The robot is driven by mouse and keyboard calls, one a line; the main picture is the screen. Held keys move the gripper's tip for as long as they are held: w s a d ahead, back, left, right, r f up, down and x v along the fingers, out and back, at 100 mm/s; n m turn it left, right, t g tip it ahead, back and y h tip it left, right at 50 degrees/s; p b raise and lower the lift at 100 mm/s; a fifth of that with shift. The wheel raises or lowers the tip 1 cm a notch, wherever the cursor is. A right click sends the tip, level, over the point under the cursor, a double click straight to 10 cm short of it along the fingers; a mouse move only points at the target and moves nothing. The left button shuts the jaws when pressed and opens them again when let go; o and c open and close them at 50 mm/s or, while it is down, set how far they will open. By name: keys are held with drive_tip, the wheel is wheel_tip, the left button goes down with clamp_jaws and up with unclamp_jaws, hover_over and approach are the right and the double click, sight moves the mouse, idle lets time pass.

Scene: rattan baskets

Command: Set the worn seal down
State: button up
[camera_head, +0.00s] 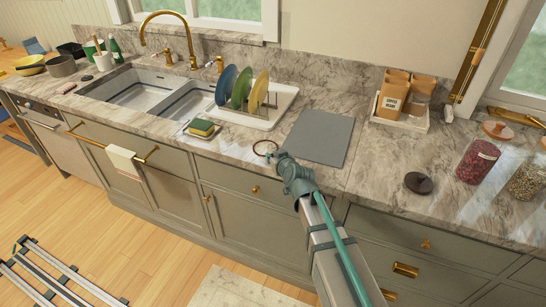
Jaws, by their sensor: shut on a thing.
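The worn seal (265,141) is a thin dark reddish ring. It shows just beyond the tip of my gripper (274,155), over the front part of the marble counter (236,146). My gripper is small in this view and is shut on the near right side of the ring. The arm hides part of the fingers. I cannot tell whether the ring touches the counter or hangs just above it.
A grey mat (320,137) lies right of the ring. A sponge (202,127) on a small dish and a white drying rack (272,113) with plates stand left and behind. A dark round disc (419,183) and glass jars (478,161) are farther right.

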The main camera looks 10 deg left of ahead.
drive_tip(key=o, duration=0.7)
drive_tip(key=shift+f, duration=0.1)
drive_tip(key=shift+o, duration=0.2)
drive_tip(key=shift+r+p, duration=0.3)
drive_tip(key=shift+p, duration=0.05)
drive_tip(key=b+v, duration=0.9)
drive_tip(key=v, duration=0.2)
drive_tip(key=shift+s+d+b, duration=0.25)
drive_tip(key=shift+s+b, duration=0.05)
drive_tip(key=shift+o, duration=0.5)
drive_tip(key=shift+s, duration=0.1)
